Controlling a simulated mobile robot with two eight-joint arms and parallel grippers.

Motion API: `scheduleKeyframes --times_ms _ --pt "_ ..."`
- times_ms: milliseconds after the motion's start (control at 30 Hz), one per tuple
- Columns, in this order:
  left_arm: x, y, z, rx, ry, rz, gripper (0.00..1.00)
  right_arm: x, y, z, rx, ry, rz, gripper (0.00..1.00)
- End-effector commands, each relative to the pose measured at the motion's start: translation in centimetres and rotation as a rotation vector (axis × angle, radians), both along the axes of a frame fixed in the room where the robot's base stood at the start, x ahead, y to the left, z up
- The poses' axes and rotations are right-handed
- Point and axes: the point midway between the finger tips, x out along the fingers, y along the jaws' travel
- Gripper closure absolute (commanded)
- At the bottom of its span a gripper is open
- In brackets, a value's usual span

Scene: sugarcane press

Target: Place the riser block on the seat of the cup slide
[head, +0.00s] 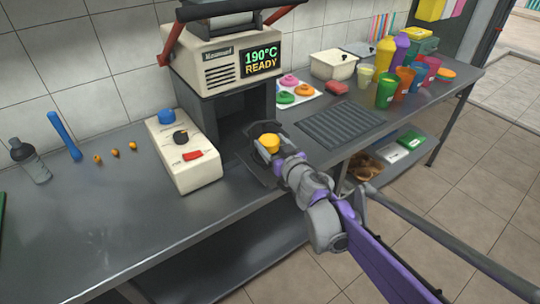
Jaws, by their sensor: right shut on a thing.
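The riser block (269,142) appears as a short yellow round piece at the tip of my right gripper (276,154). My right gripper is shut on it, and its purple and grey parts hide the block's lower side. The cup slide (252,165) looks like a dark flat plate in front of the press opening, under and around the gripper. Its seat is hidden by the block and gripper, so I cannot tell whether the block touches it. My left gripper is not in view.
The press (222,60), reading "190°C READY", stands behind the block. A control box (185,158) is close on the left. A dark ribbed mat (340,122) and several colored cups (386,92) are to the right. The left front counter is clear.

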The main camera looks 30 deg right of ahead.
Motion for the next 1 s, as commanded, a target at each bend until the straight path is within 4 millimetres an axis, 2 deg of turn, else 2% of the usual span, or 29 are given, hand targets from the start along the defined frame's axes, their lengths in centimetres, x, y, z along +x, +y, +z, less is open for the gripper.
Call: scheduleKeyframes --times_ms 33,167,633,667,800,1000 --pt "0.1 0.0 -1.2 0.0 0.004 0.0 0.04 0.1 0.0 -1.4 0.0 0.002 0.0 0.91" --pt "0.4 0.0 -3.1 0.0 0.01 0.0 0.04 0.1 0.0 -3.8 0.0 0.002 0.0 0.91" --pt "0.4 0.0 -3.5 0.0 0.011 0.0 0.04 0.4 0.0 -4.2 0.0 0.0 0.0 0.91" --pt "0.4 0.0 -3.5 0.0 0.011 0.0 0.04 0.4 0.0 -4.1 0.0 0.0 0.0 0.22" --pt "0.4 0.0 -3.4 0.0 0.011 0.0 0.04 0.4 0.0 -4.1 0.0 0.0 0.0 0.0" --pt "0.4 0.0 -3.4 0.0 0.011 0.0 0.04 0.4 0.0 -4.0 0.0 0.0 0.0 0.0"
